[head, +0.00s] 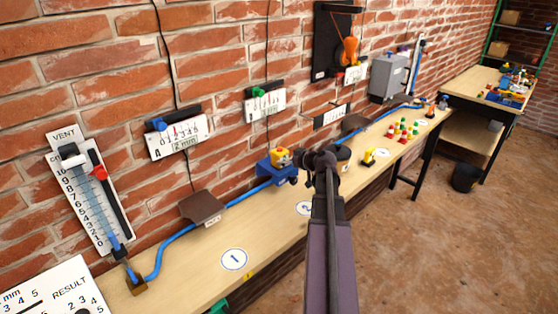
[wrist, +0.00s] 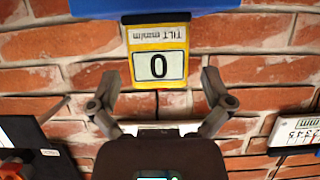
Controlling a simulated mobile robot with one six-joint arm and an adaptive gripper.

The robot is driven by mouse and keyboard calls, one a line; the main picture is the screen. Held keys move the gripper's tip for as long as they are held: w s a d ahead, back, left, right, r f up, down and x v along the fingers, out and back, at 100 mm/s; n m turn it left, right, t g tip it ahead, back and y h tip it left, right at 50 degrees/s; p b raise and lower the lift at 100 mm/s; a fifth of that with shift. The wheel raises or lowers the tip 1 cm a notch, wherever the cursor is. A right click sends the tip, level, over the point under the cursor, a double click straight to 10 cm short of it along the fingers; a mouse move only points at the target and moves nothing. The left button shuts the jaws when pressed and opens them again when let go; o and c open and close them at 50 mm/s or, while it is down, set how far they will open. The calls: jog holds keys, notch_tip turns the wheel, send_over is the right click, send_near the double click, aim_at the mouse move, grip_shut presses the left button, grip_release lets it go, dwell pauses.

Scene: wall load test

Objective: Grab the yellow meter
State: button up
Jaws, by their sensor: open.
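The yellow meter (wrist: 158,41) fills the upper middle of the wrist view, upside down, with a white display reading 0 and the label TILT mm/m. A blue part (wrist: 120,6) adjoins it at the top edge of that view. In the head view a small yellow block that looks like the meter (head: 281,157) sits on a blue holder (head: 279,174) near the wall. My gripper (wrist: 159,76) is open, with one finger on each side of the meter's lower part in the wrist view. There are visible gaps and no clear contact. In the head view my gripper (head: 320,158) is right of the holder.
A long wooden bench (head: 175,262) runs along the brick wall, with a blue hose (head: 165,247) on it. A brown sloped plate (head: 202,207) stands left of the holder. Another yellow item (head: 369,157) and several coloured pegs (head: 403,130) are farther right. Gauges hang above.

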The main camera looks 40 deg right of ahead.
aim_at(282, 151)
jog(key=shift+b+x, duration=0.75)
jog(key=shift+x, duration=1.55)
jog(key=c, duration=1.1)
jog(key=shift+c, duration=0.2)
jog(key=shift+r, duration=0.2)
notch_tip(282, 151, up, 3)
jog(key=p, duration=0.3)
jog(key=s+a+r+p, duration=0.1)
jog(key=s+a+p, duration=0.1)
jog(key=s, duration=1.4)
jog(key=shift+a+r, duration=0.2)
jog(key=shift+r, duration=0.1)
